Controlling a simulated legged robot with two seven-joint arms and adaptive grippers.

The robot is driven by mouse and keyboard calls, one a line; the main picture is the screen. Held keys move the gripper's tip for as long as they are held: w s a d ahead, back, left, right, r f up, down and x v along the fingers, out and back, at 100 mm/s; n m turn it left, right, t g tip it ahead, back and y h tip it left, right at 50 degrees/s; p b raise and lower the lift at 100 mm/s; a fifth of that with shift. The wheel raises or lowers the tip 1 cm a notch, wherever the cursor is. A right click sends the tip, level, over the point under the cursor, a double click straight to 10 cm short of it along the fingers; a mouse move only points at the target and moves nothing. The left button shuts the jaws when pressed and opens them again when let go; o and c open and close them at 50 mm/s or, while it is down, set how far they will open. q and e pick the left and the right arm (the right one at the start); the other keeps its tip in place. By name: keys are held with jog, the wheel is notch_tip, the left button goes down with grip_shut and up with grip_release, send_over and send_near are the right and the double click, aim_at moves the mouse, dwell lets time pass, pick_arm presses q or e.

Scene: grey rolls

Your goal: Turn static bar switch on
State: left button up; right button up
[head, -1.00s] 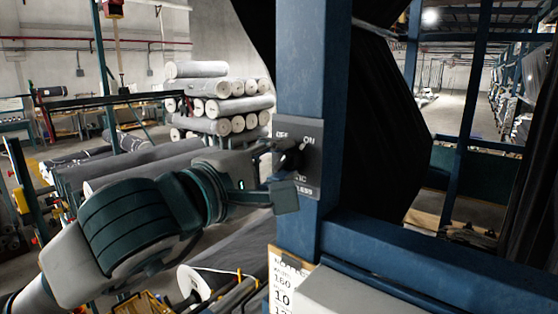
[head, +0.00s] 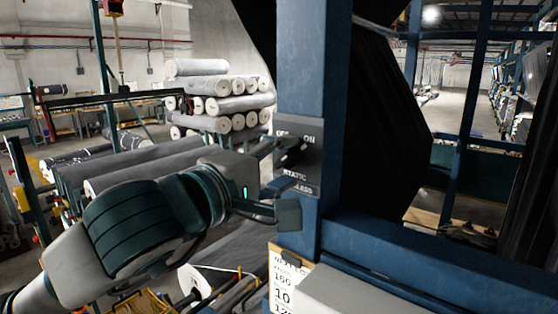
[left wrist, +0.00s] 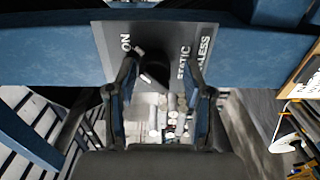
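The static bar switch is a black knob (head: 293,154) on a grey plate (head: 317,165) on a blue post. The plate reads OFF at its upper left and ON at its upper right. In the left wrist view the knob (left wrist: 152,66) shows in front of the plate (left wrist: 178,37), with a pale mark near its end; which label it points to I cannot tell. My left gripper (head: 277,180) is open and empty, its upper finger close to the knob and its lower finger below. In the wrist view its fingers (left wrist: 162,103) stand apart, one either side of the knob; contact is unclear. My right gripper is out of view.
The blue post (head: 312,60) and a blue beam (head: 420,245) at lower right bound the plate. A label sheet (head: 283,285) and a pale box (head: 350,297) sit below. Grey rolls (head: 225,105) are stacked behind at left. Black sheeting (head: 385,130) hangs behind the post.

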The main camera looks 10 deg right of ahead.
pick_arm(q)
jog(key=shift+r, duration=0.15)
jog(key=shift+a, duration=0.15)
jog(key=shift+s+a, duration=0.25)
jog(key=v, duration=1.1)
jog(key=shift+a, duration=0.2)
jog(key=shift+d, duration=0.1)
